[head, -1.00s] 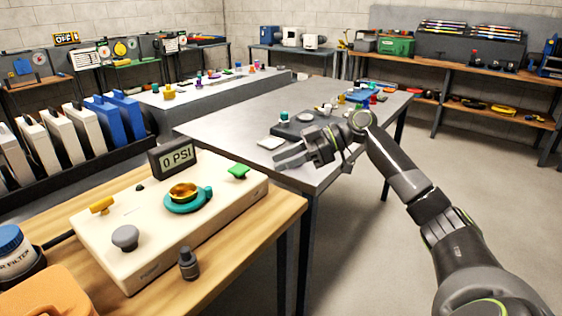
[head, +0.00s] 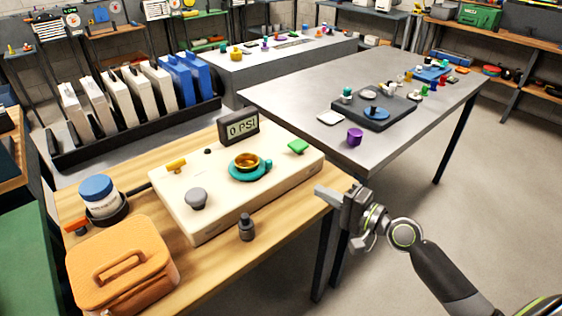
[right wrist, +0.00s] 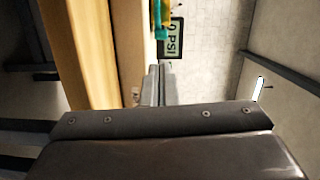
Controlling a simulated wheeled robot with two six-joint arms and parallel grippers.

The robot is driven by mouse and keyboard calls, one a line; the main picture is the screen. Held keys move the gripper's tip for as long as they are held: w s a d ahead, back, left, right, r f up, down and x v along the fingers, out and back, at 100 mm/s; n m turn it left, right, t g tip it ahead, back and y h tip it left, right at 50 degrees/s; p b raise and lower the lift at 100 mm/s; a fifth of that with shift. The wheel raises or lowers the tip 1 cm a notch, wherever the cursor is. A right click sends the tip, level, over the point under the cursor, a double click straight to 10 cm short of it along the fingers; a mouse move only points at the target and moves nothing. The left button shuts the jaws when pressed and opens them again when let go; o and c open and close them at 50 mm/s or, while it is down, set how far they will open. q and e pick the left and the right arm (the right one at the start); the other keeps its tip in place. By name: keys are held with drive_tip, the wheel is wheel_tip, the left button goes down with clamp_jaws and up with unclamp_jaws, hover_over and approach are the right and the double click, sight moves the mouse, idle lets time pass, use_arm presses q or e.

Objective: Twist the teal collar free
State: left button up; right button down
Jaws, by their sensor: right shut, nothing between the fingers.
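The teal collar (head: 262,172) sits around the base of a brass fitting (head: 246,160) on a cream panel (head: 185,225), with a small lug at its right side. A bit of the teal collar (right wrist: 158,14) also shows at the top of the right wrist view. My right gripper (head: 319,192) is shut and empty, beyond the panel's right edge, apart from the collar, its fingers pointing left. Its closed fingers (right wrist: 155,85) also show in the right wrist view. My left gripper is not in view.
The panel also carries a grey knob (head: 196,199), a green knob (head: 298,146), a yellow handle (head: 176,165) and a 0 PSI display (head: 238,128). A dark fitting (head: 246,228) and an orange case (head: 122,265) are on the wooden bench (head: 215,262). A grey table (head: 290,90) stands behind.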

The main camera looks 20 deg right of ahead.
sight(281, 177)
drive_tip(key=shift+m+t, duration=0.3)
drive_tip(key=shift+m, duration=0.3)
drive_tip(key=p+x, duration=0.2)
drive_tip(key=x, duration=1.1)
drive_tip(key=shift+w+a, duration=0.1)
drive_tip(key=shift+w, duration=0.05)
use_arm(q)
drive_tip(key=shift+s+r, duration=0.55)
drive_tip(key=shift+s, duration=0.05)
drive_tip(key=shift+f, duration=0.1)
use_arm(e)
drive_tip(key=shift+w, duration=0.1)
